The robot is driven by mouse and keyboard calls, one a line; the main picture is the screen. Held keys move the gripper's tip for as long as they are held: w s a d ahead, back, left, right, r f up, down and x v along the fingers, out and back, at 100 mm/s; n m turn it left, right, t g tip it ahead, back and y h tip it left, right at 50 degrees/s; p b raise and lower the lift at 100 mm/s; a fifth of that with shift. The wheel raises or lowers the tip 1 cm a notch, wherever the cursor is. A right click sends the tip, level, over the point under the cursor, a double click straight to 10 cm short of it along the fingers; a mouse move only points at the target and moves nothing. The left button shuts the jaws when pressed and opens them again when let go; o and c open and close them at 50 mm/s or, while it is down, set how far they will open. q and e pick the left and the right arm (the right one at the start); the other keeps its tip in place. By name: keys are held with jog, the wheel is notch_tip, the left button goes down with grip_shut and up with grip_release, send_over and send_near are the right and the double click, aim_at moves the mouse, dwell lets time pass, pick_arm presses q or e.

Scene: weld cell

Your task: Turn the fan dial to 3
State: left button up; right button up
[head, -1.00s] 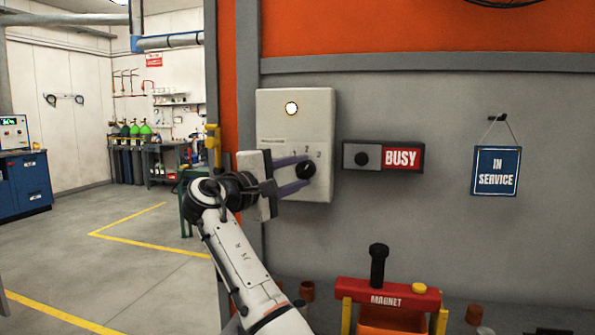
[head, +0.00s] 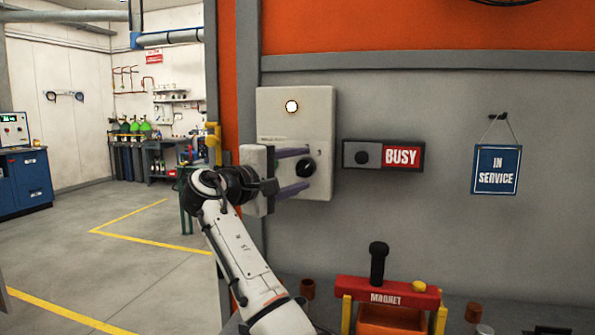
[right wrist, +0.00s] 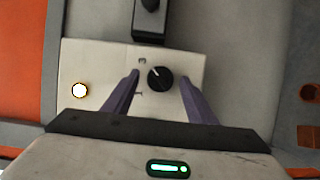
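The fan dial (head: 306,168) is a round black knob on a pale wall box (head: 318,105). It also shows in the right wrist view (right wrist: 160,79), where its white mark points up and left, toward the numeral there, which appears to be the 3. My right gripper (head: 296,171) is open, its purple fingers on either side of the dial with gaps between. The same open fingers show in the right wrist view (right wrist: 158,84). In the head view the fingers hide most of the numerals. My left gripper is not in view.
A lit lamp (head: 292,107) sits above the dial on the box. A BUSY switch panel (head: 372,155) is just right of it, then a hanging IN SERVICE sign (head: 496,170). A red MAGNET stand (head: 388,291) is below. Open floor lies to the left.

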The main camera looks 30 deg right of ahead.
jog(key=shift+a, duration=0.1)
jog(key=b+v, duration=0.1)
jog(key=v, duration=0.9)
jog(key=shift+b, duration=0.3)
jog(key=shift+r, duration=0.1)
